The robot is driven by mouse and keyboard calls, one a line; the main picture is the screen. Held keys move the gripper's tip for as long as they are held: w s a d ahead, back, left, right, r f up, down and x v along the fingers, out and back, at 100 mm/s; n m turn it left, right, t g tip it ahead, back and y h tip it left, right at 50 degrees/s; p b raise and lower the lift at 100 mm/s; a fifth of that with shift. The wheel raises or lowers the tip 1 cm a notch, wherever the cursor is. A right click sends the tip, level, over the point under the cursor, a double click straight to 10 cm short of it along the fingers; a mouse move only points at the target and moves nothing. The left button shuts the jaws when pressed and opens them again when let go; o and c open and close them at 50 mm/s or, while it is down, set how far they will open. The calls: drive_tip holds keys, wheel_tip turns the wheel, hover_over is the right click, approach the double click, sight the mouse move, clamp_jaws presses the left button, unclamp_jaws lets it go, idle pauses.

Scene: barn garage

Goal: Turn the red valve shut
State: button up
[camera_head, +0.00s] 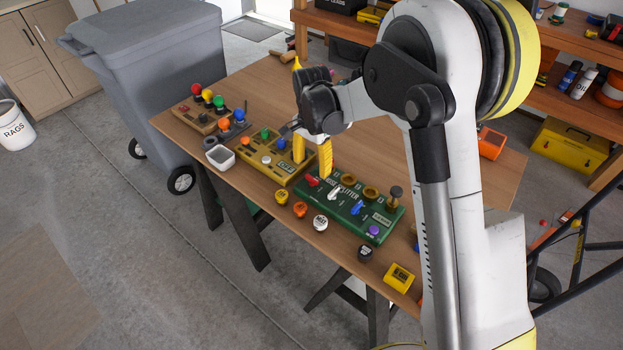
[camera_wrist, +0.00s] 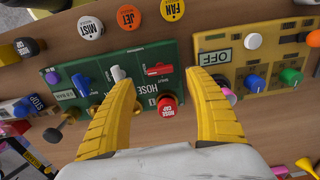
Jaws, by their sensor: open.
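The red valve (camera_head: 312,181) is a small lever at one end of the green hose splitter board (camera_head: 374,224). In the wrist view the red valve (camera_wrist: 158,69) shows between my open fingertips, its handle lying roughly along the board's length. My gripper (camera_head: 312,165) points down over this end of the board, its yellow fingers on either side of the valve. In the wrist view my gripper (camera_wrist: 163,82) holds nothing, and I cannot tell whether a finger touches the lever. A white lever (camera_wrist: 118,74) is close beside the left finger. A blue lever (camera_wrist: 80,85) is farther left.
A red hose cap (camera_wrist: 167,108) stands between the fingers, near the valve. A yellow board (camera_head: 263,166) with an OFF label adjoins the green one. Labelled round caps (camera_head: 300,209) line the table's front edge. A grey bin (camera_head: 150,60) stands beside the table.

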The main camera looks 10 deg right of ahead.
sight(312, 178)
wheel_tip(312, 178, down, 6)
drive_tip(key=shift+r+b, duration=0.25)
drive_tip(key=shift+b, duration=0.5)
drive_tip(key=c, duration=1.2)
